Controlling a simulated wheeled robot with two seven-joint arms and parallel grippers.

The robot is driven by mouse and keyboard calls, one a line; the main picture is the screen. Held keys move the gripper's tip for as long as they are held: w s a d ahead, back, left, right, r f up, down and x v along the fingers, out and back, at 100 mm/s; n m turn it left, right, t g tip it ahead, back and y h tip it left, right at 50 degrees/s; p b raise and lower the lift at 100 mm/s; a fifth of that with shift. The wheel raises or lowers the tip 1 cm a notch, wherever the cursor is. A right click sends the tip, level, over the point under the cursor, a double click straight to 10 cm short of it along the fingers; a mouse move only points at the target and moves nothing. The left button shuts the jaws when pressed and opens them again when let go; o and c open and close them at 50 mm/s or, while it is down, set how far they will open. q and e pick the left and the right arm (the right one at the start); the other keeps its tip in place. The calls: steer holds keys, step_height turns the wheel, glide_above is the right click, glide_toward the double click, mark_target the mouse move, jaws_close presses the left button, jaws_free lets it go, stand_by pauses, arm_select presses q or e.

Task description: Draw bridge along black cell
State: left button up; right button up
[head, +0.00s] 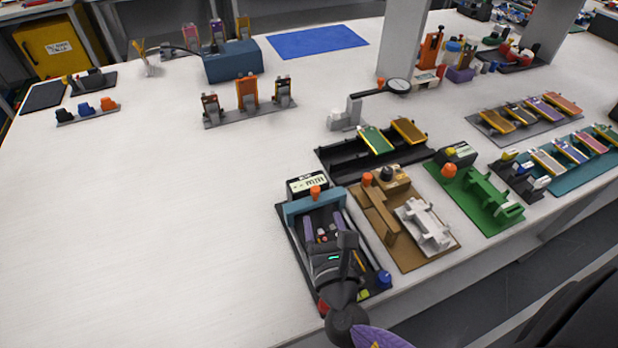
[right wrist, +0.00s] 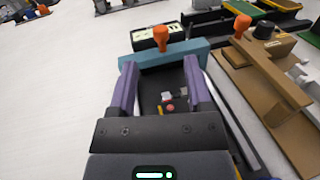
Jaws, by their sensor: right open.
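The teal bridge (head: 298,207) spans the far end of a black station (head: 291,240) at the table's front edge, with an orange knob (head: 316,192) on it. In the right wrist view the bridge (right wrist: 150,60) crosses just ahead of my fingertips, and the knob (right wrist: 161,38) stands above it. My right gripper (head: 323,222) is open, its two purple fingers reaching over the station toward the bridge. In the right wrist view the fingers (right wrist: 158,75) stand apart, with a dark surface and small red and white parts between them. I cannot clearly make out the black cell. My left gripper is not in view.
A small display box (head: 307,184) stands behind the bridge. A brown station (head: 417,262) with a white fixture is close on the right, then a green one (head: 478,222). A black rack (head: 345,165) lies behind. The table to the left is clear.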

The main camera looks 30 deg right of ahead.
mark_target(317, 195)
steer(key=x, duration=0.5)
steer(key=b+x, duration=0.1)
steer(key=x, duration=0.4)
steer(key=shift+w+f, duration=0.15)
steer(key=shift+f, duration=0.1)
jaws_close()
stand_by(0.9)
